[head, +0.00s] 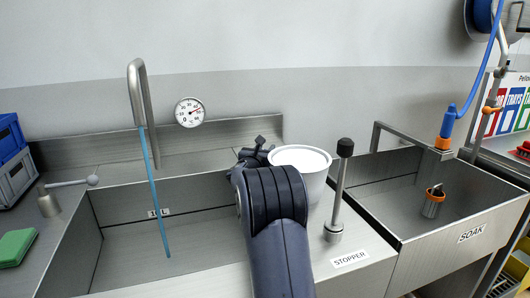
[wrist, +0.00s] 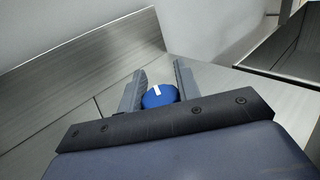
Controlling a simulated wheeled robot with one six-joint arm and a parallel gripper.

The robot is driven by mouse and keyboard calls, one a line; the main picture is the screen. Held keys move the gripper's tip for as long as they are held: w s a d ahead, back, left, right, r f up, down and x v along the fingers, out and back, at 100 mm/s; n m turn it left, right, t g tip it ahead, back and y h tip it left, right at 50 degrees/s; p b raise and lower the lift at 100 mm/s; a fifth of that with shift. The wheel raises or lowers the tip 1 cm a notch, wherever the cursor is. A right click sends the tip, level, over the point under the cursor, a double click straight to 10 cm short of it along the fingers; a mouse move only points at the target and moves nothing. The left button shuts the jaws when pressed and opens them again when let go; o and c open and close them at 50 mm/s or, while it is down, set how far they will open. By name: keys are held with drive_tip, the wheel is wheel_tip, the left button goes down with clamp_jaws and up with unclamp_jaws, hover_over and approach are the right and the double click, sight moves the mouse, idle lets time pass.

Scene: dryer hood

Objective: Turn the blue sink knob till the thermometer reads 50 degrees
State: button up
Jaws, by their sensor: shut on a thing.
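The blue knob (wrist: 158,97) has a white mark that points away from me and slightly left in the wrist view. My gripper (wrist: 159,78) is shut on the knob, one finger on each side. In the head view my gripper (head: 254,149) is partly behind my own arm, which hides the knob. The round thermometer (head: 189,112) is on the wall behind the sink. A blue water stream (head: 157,200) falls from the tall spout (head: 137,92) into the sink basin (head: 115,205).
A black-topped stopper lever (head: 340,185) stands right of my arm. The soak basin (head: 440,215) is farther right, with a blue-and-orange sprayer (head: 446,125). At left are a small lever (head: 65,193), a green sponge (head: 15,246) and crates (head: 10,170).

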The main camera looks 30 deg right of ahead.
drive_tip(key=o, duration=1)
drive_tip(key=shift+c, duration=0.2)
drive_tip(key=shift+a, duration=0.1)
drive_tip(key=b+v, duration=0.1)
drive_tip(key=v, duration=0.9)
drive_tip(key=shift+s+a, duration=0.25)
drive_tip(key=shift+s, duration=0.05)
drive_tip(key=shift+w+d, duration=0.1)
drive_tip(key=p+x, duration=0.1)
drive_tip(key=x, duration=1)
